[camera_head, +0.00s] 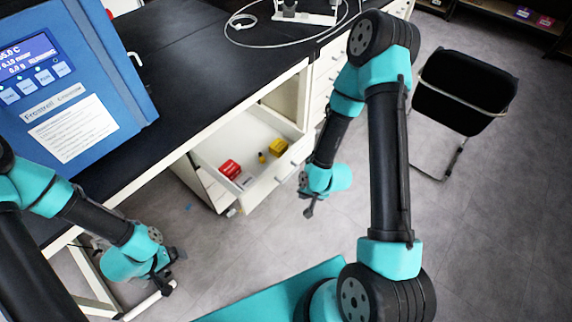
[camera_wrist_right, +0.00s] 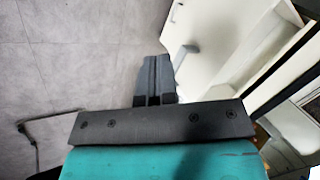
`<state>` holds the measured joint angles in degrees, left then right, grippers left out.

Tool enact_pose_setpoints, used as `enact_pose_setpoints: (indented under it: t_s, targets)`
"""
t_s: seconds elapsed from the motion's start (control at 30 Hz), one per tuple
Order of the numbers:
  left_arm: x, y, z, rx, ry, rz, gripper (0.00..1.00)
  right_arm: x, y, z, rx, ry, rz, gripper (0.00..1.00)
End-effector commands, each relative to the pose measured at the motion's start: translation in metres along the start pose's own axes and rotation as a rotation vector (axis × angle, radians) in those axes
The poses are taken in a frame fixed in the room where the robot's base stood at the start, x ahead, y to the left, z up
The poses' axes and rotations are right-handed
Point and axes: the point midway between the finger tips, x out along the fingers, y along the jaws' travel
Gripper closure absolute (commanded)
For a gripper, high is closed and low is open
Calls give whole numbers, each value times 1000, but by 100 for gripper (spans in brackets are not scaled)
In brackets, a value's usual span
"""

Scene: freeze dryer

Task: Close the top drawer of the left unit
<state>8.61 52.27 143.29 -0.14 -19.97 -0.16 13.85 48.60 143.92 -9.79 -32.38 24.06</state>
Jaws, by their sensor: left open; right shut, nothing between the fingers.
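The top drawer (camera_head: 243,178) of the left unit is white and stands pulled out from under the black bench top. In it lie a red item, a yellow item and smaller pieces. Its front panel with a handle (camera_head: 295,166) faces my right arm. My right gripper (camera_head: 309,212) is shut and empty, to the right of the drawer front and apart from it in the head view. In the right wrist view the shut fingers (camera_wrist_right: 157,62) are beside a white front with a handle (camera_wrist_right: 187,50). My left gripper (camera_head: 174,270) is open and empty at the lower left, away from the drawer.
A blue freeze dryer (camera_head: 75,75) with a screen stands on the black bench (camera_head: 190,60). More white drawers (camera_head: 326,75) are further back. A black chair (camera_head: 462,92) stands at the right. Grey floor (camera_head: 480,230) is clear around my right arm.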

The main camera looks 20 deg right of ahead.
Motion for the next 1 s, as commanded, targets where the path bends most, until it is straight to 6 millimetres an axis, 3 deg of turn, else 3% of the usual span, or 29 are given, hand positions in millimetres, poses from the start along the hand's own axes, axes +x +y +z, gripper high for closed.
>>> enact_pose_setpoints:
  t_s: [0.2,0.33,0.77,1.0]
  targets:
    - [0,0,0,0,0,0,10,-24,-3,-51,311,172,-170,100]
    - [0,0,0,0,0,0,10,-36,-5,-69,437,221,-258,100]
    - [0,0,0,0,0,0,10,-41,-7,-76,494,237,-300,100]
    - [0,0,0,0,0,0,10,-31,-9,-79,493,236,-299,100]
